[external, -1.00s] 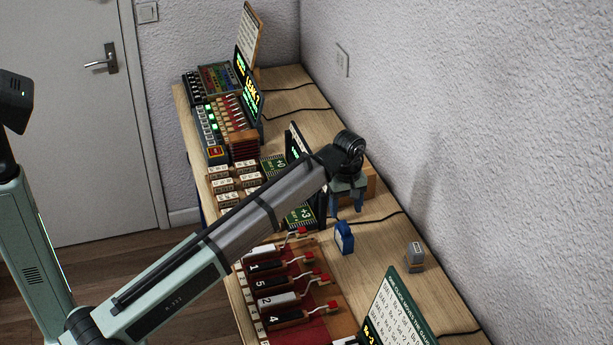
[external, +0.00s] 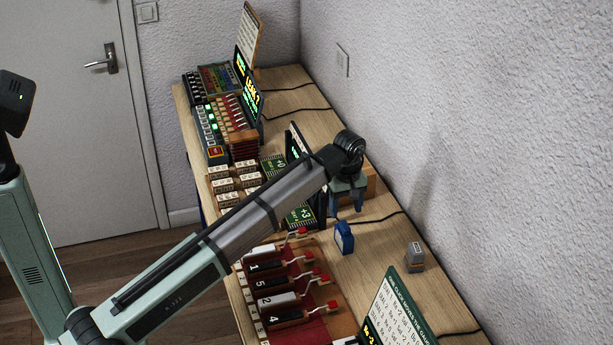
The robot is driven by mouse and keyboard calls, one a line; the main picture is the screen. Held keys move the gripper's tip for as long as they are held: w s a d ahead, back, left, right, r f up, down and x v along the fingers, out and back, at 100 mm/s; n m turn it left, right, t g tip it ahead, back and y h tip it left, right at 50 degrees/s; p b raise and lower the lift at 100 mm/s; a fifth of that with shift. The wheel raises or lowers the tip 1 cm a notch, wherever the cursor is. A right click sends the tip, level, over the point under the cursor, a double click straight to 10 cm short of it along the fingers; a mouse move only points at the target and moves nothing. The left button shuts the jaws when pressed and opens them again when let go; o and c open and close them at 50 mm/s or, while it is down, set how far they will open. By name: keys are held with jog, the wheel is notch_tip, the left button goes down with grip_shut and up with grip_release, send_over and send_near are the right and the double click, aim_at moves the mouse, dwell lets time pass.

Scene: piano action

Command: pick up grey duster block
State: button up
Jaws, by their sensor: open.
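The grey duster block (external: 415,256) is a small grey box with a pale label. It stands on the right part of the wooden table, near the wall, in the external view. My gripper (external: 346,204) is farther back along the table, up and left of the block and well apart from it. It points down with its fingers open, and nothing shows between them. A small blue block (external: 344,237) stands on the table just in front of my gripper, between it and the grey block.
The piano-action panel (external: 290,285) with red-tipped levers lies left of the blocks. A green-framed sign (external: 390,305) stands in front of the grey block. Electronic panels and boards (external: 230,115) fill the far table. The wall runs close along the right edge; cables lie near it.

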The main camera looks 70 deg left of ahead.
jog(key=shift+o, duration=0.9)
jog(key=w+d+r+m, duration=0.1)
jog(key=w+d+m, duration=0.1)
jog(key=w+d, duration=0.6)
jog(key=r, duration=0.2)
send_over(414, 245)
jog(key=f, duration=0.7)
jog(key=shift+s, duration=0.35)
jog(key=shift+w+f, duration=0.15)
jog(key=shift+f, duration=1.45)
jog(key=shift+w+f, duration=0.15)
jog(key=shift+f, duration=1.4)
jog(key=c, duration=1.2)
